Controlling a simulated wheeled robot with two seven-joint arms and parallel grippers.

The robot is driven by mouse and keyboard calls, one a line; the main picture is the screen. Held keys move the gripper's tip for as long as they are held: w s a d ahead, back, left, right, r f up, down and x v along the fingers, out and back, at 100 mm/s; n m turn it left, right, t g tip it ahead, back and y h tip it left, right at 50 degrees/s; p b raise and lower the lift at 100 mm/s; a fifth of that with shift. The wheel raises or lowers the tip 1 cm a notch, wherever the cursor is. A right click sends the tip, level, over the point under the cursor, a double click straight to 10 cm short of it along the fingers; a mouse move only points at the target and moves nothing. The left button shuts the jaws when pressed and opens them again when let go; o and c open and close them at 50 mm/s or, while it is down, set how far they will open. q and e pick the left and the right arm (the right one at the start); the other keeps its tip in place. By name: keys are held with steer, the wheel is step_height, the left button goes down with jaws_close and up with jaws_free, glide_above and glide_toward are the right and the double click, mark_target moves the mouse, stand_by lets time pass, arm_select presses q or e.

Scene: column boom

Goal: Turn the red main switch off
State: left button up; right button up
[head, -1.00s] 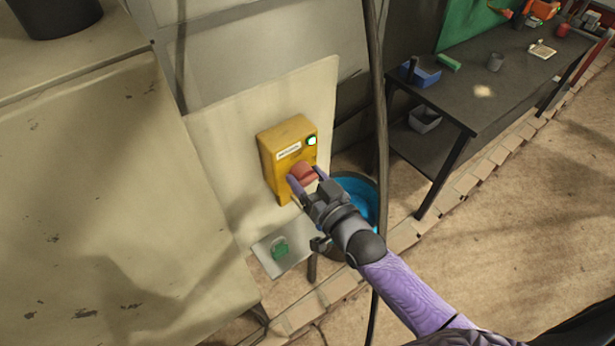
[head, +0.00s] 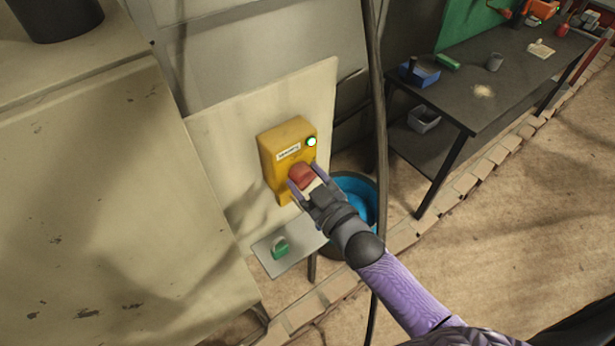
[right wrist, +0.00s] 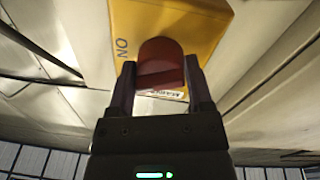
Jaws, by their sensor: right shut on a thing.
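The red main switch (head: 301,175) is a red knob on the lower front of a yellow box (head: 272,160), which is fixed to a pale panel. The box has a white label and a lamp (head: 311,141) showing green and white at its upper right. My right gripper (head: 305,184) is shut on the red knob, one finger on each side. In the right wrist view the knob (right wrist: 160,62) sits between the two fingers, and the letters "NO" show on the yellow face (right wrist: 200,22) to its left. My left gripper is not in view.
A green knob on a grey plate (head: 291,257) is below the box. A blue bucket (head: 357,196) stands behind my right gripper. A dark cable (head: 377,120) hangs to the right of the box. A dark workbench (head: 480,85) with tools is at the upper right.

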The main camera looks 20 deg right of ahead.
steer(key=n, duration=0.6)
steer(key=shift+f+n, duration=0.2)
steer(key=shift+n, duration=0.2)
steer(key=n+y+b, duration=0.1)
steer(key=n, duration=0.4)
steer(key=shift+f+n, duration=0.1)
steer(key=shift+n, duration=0.6)
steer(key=o, duration=1.2)
steer(key=shift+a, duration=0.1)
steer(key=shift+o, duration=0.2)
steer(key=shift+s, duration=0.1)
steer(key=b+v, duration=0.1)
steer(key=v, duration=0.8)
steer(key=shift+s+d, duration=0.2)
steer(key=shift+s, duration=0.2)
